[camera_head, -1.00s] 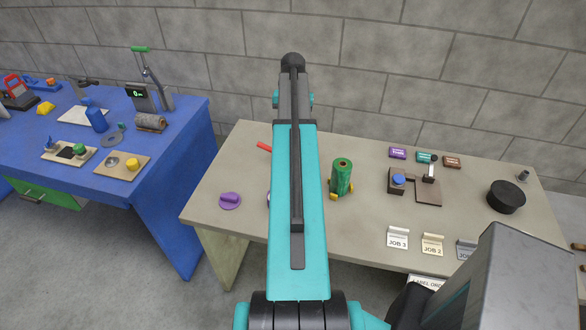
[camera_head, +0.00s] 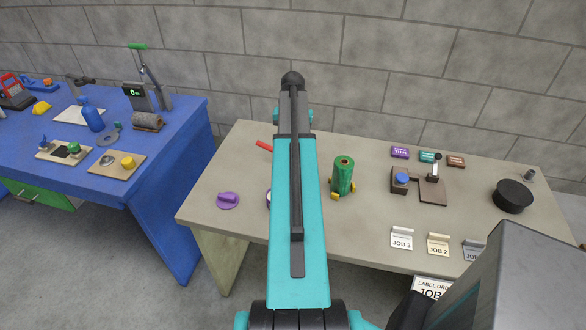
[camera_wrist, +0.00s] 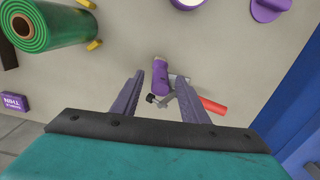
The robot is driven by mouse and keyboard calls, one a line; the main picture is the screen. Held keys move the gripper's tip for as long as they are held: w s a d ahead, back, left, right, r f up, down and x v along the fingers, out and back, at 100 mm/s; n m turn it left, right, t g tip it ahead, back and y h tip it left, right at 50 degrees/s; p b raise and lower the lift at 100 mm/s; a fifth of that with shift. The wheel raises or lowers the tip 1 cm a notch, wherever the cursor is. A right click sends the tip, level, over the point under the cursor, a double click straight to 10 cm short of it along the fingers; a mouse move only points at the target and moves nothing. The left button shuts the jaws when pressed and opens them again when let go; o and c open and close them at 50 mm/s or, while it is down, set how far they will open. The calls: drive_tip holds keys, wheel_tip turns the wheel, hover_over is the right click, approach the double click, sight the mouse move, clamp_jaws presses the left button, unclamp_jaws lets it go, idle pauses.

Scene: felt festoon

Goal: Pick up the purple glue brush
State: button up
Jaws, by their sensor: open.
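In the wrist view a short purple cylinder (camera_wrist: 160,74) with a paler end lies on the beige table; it looks like the purple glue brush, though I cannot see bristles. My gripper (camera_wrist: 161,80) is open, its two fingers on either side of the cylinder in the picture. I cannot tell how far above it they are. A grey and black metal piece with a red handle (camera_wrist: 213,106) lies close beside the cylinder. In the head view my arm hides the cylinder and the gripper.
A green roll (camera_head: 343,175) with yellow feet stands on the beige table (camera_head: 370,222). A purple disc with a raised grip (camera_head: 228,200) lies at the left. Job cards, a black round block (camera_head: 512,196) and a small press occupy the right. A blue table (camera_head: 150,195) stands left.

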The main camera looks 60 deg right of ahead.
drive_tip(key=shift+a+f+b, duration=0.1)
drive_tip(key=shift+f+b, duration=1.65)
drive_tip(key=shift+f, duration=0.85)
clamp_jaws()
